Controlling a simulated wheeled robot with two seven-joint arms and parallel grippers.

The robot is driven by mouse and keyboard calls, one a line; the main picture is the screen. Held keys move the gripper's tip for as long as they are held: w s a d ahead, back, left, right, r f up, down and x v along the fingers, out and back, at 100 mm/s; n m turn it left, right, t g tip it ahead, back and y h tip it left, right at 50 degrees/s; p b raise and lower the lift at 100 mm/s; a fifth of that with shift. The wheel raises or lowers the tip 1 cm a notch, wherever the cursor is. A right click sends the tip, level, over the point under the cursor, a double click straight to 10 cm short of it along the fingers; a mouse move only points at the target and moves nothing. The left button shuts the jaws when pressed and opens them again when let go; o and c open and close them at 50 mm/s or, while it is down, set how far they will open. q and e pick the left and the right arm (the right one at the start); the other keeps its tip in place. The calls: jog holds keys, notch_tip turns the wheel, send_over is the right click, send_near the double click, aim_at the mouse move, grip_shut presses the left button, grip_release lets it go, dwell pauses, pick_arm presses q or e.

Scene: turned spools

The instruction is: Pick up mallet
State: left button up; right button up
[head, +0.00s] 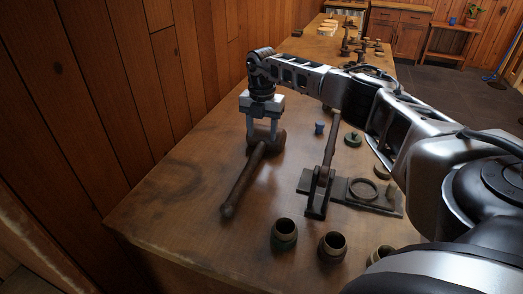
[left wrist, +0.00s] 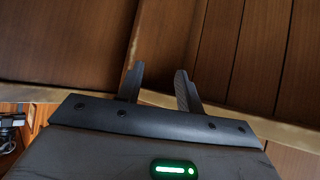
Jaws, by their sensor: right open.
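The wooden mallet (head: 243,182) lies on the workbench in the head view, its handle slanting toward the front left and its dark head at the far end. My right gripper (head: 262,134) points down over the mallet's head, its two fingers apart on either side of it. Whether the fingers touch the wood I cannot tell. My left gripper (left wrist: 160,70) shows in the left wrist view with its fingers apart and nothing between them, facing wood-plank surfaces. It is not visible in the head view.
A dark clamp fixture with an upright wooden lever (head: 331,140) and a ring stands right of the mallet. Round hollow spools (head: 284,234) stand near the front edge. A small blue piece (head: 319,128) and a green knob (head: 353,139) sit behind. The bench left of the mallet is clear.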

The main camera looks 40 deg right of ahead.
aim_at(261, 143)
jog(key=f+b, duration=0.2)
jog(key=f, duration=0.1)
jog(key=f+b, duration=0.1)
jog(key=shift+s+a+f, duration=0.15)
jog(key=shift+s+a, duration=0.1)
jog(key=shift+f, duration=0.1)
grip_shut()
pick_arm(q)
jog(key=shift+s+d+f, duration=0.1)
jog(key=shift+d+f, duration=0.05)
jog(key=shift+f, duration=0.8)
pick_arm(e)
jog(key=shift+w+r, duration=0.1)
jog(key=shift+r, duration=0.15)
